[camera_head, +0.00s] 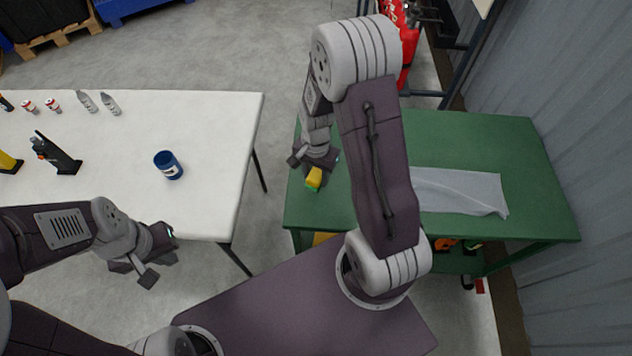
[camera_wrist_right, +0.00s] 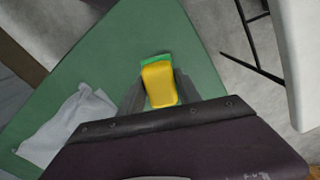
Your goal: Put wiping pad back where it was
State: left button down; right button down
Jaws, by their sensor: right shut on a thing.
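The wiping pad (camera_head: 314,179) is a small yellow block with a green layer. It is at the left end of the green table (camera_head: 470,140). My right gripper (camera_head: 317,166) is shut on it from above. In the right wrist view the pad (camera_wrist_right: 160,85) sits between the two fingers (camera_wrist_right: 158,92), with its green side facing away. I cannot tell whether the pad touches the tabletop. My left gripper (camera_head: 146,266) is empty and open, near the front edge of the white table (camera_head: 210,215).
A grey cloth (camera_head: 460,191) lies on the green table. A red extinguisher (camera_head: 408,45) is beyond the green table. A floor gap separates the tables.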

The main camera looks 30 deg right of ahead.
aim_at(316, 181)
notch_tip(316, 181, down, 4)
jog(key=shift+r+b, duration=0.25)
jog(key=shift+b, duration=0.1)
jog(key=shift+f, duration=0.3)
jog(key=shift+f, duration=0.1)
jog(key=c, duration=0.8)
grip_release()
jog(key=shift+c, duration=0.2)
